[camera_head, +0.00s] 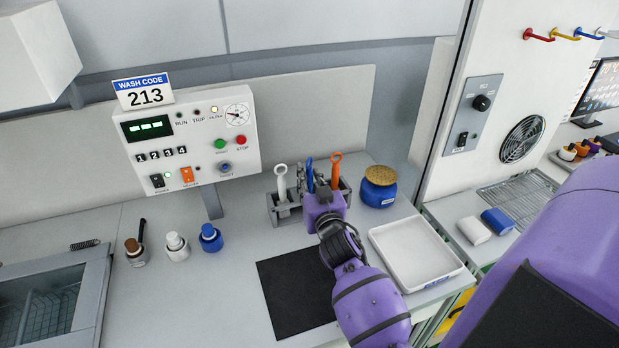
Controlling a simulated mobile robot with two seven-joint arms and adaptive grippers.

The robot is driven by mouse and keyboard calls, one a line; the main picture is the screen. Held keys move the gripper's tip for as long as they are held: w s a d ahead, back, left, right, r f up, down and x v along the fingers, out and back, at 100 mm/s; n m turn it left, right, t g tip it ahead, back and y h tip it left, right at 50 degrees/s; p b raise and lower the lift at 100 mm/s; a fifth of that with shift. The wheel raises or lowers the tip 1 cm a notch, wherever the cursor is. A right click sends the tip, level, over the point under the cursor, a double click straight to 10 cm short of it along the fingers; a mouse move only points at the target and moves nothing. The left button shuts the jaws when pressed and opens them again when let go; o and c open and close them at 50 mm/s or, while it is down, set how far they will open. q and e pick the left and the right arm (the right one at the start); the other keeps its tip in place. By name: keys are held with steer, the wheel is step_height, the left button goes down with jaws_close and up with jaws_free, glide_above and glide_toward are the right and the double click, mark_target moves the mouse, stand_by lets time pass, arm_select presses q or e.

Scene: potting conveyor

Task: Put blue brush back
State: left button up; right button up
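The blue brush (310,175) stands upright in or just above the grey brush holder (272,207), its handle showing beyond my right gripper. A white brush (282,182) stands to its left and an orange brush (336,168) to its right. My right gripper (312,181) reaches over the holder from the front, its fingers close around or beside the blue handle. The purple gripper body hides the holder's middle and the lower part of the blue brush, so I cannot tell whether the fingers touch it. My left gripper is out of view.
A blue jar with a tan lid (379,187) stands right of the holder. A white tray (413,249) and a black mat (290,301) lie in front. Several small bottles (176,245) stand at left, below the control panel (187,143). Counter between bottles and mat is clear.

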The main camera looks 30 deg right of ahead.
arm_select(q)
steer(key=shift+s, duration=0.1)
arm_select(e)
steer(key=shift+o, duration=0.2)
steer(key=shift+r, duration=0.1)
steer(key=shift+s+r, duration=0.1)
arm_select(q)
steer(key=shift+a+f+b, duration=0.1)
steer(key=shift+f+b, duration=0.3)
steer(key=shift+b, duration=0.2)
arm_select(e)
steer(key=v, duration=1.1)
steer(key=shift+s, duration=0.35)
